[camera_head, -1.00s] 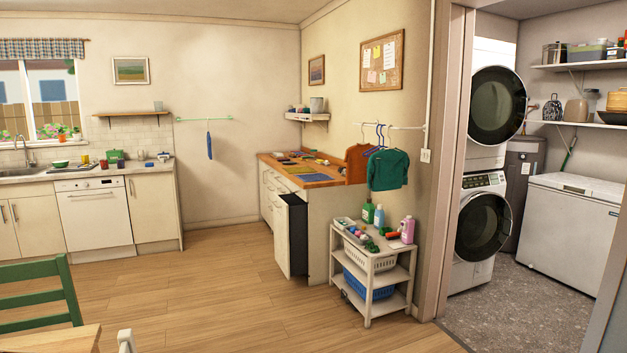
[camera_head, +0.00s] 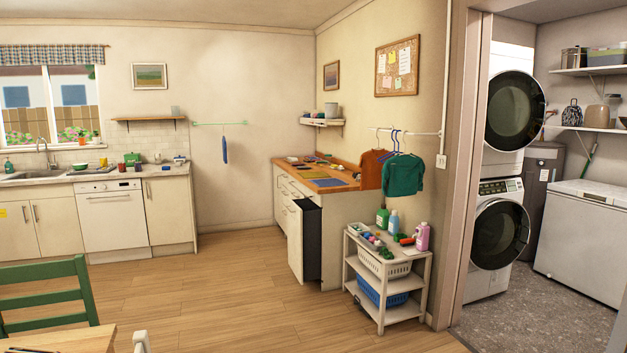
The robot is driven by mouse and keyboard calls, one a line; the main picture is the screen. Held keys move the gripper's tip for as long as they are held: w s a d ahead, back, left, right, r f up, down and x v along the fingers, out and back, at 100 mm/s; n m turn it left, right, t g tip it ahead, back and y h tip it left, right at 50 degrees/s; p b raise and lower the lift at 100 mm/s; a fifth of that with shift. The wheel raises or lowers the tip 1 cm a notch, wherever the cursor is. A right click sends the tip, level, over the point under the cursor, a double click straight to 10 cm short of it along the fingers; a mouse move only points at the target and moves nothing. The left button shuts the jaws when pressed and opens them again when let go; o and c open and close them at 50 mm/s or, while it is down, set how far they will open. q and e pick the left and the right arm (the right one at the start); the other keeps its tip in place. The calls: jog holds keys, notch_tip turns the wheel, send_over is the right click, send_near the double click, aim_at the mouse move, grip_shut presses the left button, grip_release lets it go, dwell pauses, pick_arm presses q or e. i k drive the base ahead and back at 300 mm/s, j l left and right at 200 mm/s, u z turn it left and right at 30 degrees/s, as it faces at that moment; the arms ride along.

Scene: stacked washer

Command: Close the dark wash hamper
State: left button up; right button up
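The dark wash hamper (camera_head: 312,243) is a tall dark bin behind a cream front panel (camera_head: 296,243). It stands pulled out from the cream cabinet under the wooden counter (camera_head: 325,182), so its dark side shows. What is inside it cannot be seen. Neither of my grippers is in the head view.
A white shelf trolley (camera_head: 383,318) with baskets and bottles stands to the right of the hamper. A green chair (camera_head: 45,290) and a wooden table corner (camera_head: 75,340) are at the near left. The wooden floor (camera_head: 230,300) before the hamper is clear. Stacked washers (camera_head: 500,235) stand right.

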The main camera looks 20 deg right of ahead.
aim_at(304, 217)
jog(key=i+l+z, duration=0.2)
jog(key=i+l, duration=0.25)
jog(key=l, duration=0.2)
jog(key=i+l+z, duration=0.15)
jog(key=i+l, duration=0.35)
jog(key=i+u, duration=0.1)
jog(key=i, duration=0.55)
jog(key=i+l+u, duration=0.1)
jog(key=i, duration=0.6)
jog(key=i+l+u, duration=0.1)
jog(key=i+l, duration=0.15)
jog(key=i, duration=0.4)
jog(key=i+j+u, duration=0.1)
jog(key=i+u, duration=0.2)
jog(key=i, duration=0.4)
jog(key=i+u, duration=0.25)
jog(key=i, duration=0.45)
jog(key=i+l+u, duration=0.3)
jog(key=i, duration=0.4)
jog(key=i+j+z, duration=0.15)
jog(key=i+z, duration=0.15)
jog(key=i, duration=0.25)
jog(key=i+j+z, duration=0.35)
jog(key=i, duration=0.15)
jog(key=i+j+z, duration=0.3)
jog(key=i, duration=0.2)
